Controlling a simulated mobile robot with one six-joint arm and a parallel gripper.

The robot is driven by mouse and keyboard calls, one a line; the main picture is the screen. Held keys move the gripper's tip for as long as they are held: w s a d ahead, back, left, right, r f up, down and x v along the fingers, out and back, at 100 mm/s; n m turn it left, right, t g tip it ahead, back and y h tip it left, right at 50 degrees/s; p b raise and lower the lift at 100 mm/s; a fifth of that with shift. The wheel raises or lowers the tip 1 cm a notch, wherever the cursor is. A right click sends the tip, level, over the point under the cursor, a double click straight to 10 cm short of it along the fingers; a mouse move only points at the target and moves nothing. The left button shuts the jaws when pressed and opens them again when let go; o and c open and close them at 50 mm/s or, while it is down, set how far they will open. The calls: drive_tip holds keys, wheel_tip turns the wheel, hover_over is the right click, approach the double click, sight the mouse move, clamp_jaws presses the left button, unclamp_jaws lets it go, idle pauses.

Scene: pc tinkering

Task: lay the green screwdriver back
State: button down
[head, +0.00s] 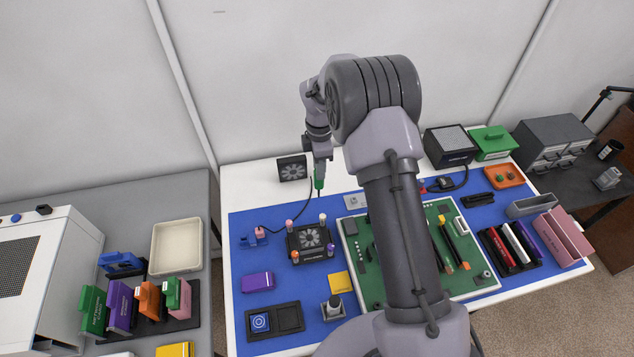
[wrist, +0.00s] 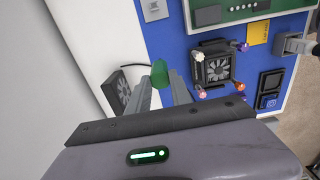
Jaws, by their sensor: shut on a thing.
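The green screwdriver (head: 319,184) hangs from my gripper (head: 320,165) with its thin shaft pointing down, over the back part of the table. In the wrist view the rounded end of its green handle (wrist: 159,73) shows between my two fingers (wrist: 163,90), which are shut on it. A black fan cooler (head: 309,243) with coloured caps at its corners sits on the blue mat (head: 265,205), in front of and left of the screwdriver. I cannot make out an empty holder for the screwdriver.
A dark fan box (head: 292,168) stands close left of my gripper on the white tabletop. The green motherboard (head: 470,290) lies to the right, partly hidden by my arm. A purple box (head: 258,282) and a yellow block (head: 341,282) lie on the mat. A wall stands behind.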

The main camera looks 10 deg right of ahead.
sight(319, 185)
drive_tip(key=shift+f+b, duration=0.55)
drive_tip(key=shift+f, duration=1.8)
drive_tip(key=c, duration=1.2)
unclamp_jaws()
drive_tip(key=shift+o, duration=0.2)
